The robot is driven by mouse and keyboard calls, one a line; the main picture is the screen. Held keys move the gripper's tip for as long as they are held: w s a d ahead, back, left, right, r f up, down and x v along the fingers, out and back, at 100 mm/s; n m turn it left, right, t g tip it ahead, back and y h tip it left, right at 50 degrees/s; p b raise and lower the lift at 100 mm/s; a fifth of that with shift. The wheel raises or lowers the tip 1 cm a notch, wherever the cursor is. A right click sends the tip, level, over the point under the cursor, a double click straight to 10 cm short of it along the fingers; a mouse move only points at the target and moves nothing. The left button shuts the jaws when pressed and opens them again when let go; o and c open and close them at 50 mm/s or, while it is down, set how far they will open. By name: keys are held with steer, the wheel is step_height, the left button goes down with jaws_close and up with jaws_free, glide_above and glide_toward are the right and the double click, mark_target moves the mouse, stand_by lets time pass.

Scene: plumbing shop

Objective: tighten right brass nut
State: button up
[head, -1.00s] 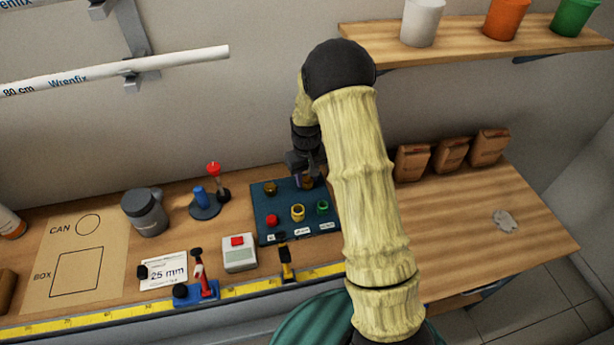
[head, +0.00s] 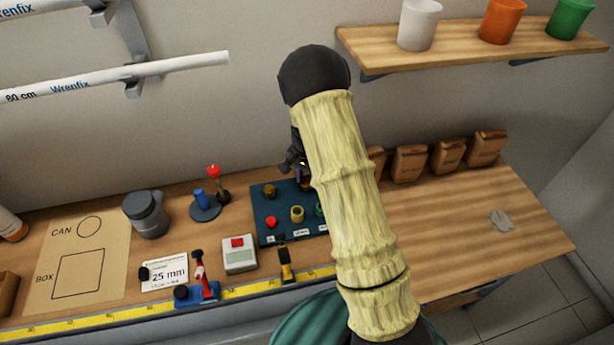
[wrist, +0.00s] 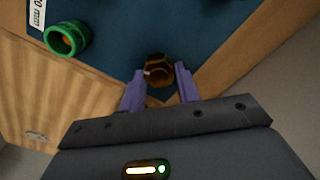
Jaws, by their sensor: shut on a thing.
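The right brass nut (wrist: 158,70) sits at the edge of the blue board (wrist: 110,28) in the wrist view, with a dark opening on top. My gripper (wrist: 160,68) has its two purple fingers on either side of it and is shut on it. In the head view the right brass nut (head: 306,185) is partly hidden by my arm and gripper. The left brass nut (head: 270,191) stands apart at the board's back left.
Red (head: 271,222), yellow (head: 297,213) and green (head: 319,209) fittings stand on the board's front. The bench at right is mostly clear.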

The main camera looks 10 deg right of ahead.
mark_target(307, 181)
steer(key=shift+w+r+m+p, duration=0.15)
steer(key=shift+m+p, duration=0.25)
steer(key=shift+m, duration=1.3)
steer(key=shift+d, duration=0.1)
steer(key=o, duration=0.9)
steer(key=shift+o, duration=0.4)
step_height(307, 181, up, 17)
steer(key=b, duration=0.1)
steer(key=shift+s+r+b, duration=0.15)
steer(key=shift+s+b, duration=0.05)
steer(key=shift+b, duration=0.2)
